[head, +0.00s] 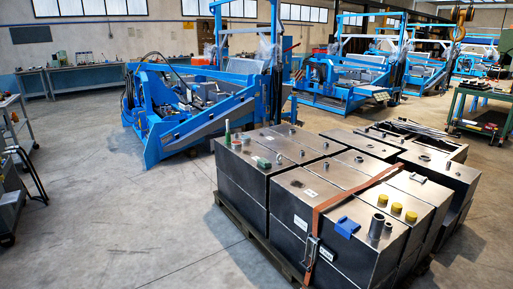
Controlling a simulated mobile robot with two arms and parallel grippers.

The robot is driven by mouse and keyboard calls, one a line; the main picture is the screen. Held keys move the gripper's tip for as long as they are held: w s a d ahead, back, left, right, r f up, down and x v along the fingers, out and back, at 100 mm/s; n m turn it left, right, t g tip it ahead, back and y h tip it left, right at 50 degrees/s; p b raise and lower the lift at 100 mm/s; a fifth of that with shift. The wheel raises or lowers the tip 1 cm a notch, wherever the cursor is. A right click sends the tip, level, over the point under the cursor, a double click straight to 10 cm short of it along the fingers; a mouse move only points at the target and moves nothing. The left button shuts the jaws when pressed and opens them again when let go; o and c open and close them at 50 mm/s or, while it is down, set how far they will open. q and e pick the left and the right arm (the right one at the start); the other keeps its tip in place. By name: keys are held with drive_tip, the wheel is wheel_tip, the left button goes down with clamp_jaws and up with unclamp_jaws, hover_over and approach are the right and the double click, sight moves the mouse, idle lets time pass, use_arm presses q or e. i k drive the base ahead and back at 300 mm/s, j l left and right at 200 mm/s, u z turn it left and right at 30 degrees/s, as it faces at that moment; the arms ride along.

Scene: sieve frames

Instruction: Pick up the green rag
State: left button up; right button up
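A small green thing (263,163) lies on top of the dark metal boxes, near their left corner. It may be the green rag, but it is too small to tell whether it is cloth. A slim upright green object (227,133), like a bottle, stands close by at the left edge of the same top. Neither of my grippers shows in the head view.
The metal boxes (300,220) stand on a pallet (245,226), with an orange strap (335,198) across them. A blue object (347,226) and several yellow caps (396,208) are on top. Blue machines (190,110) stand behind. The floor (110,200) at left is clear.

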sight(263, 162)
drive_tip(key=i+j+u, duration=0.1)
drive_tip(key=i+u, duration=0.35)
drive_tip(key=i, duration=0.4)
drive_tip(key=i+l+u, duration=0.2)
drive_tip(key=i+u, duration=0.25)
drive_tip(key=i, duration=0.35)
drive_tip(key=i+j+z, duration=0.15)
drive_tip(key=i+z, duration=0.25)
drive_tip(key=i+j+z, duration=0.95)
drive_tip(key=j+z, duration=0.15)
drive_tip(key=i+j+z, duration=0.3)
drive_tip(key=j, duration=0.15)
drive_tip(key=j+z, duration=0.7)
drive_tip(key=j, duration=0.25)
drive_tip(key=j+z, duration=0.3)
drive_tip(key=j, duration=0.2)
drive_tip(key=i, duration=0.05)
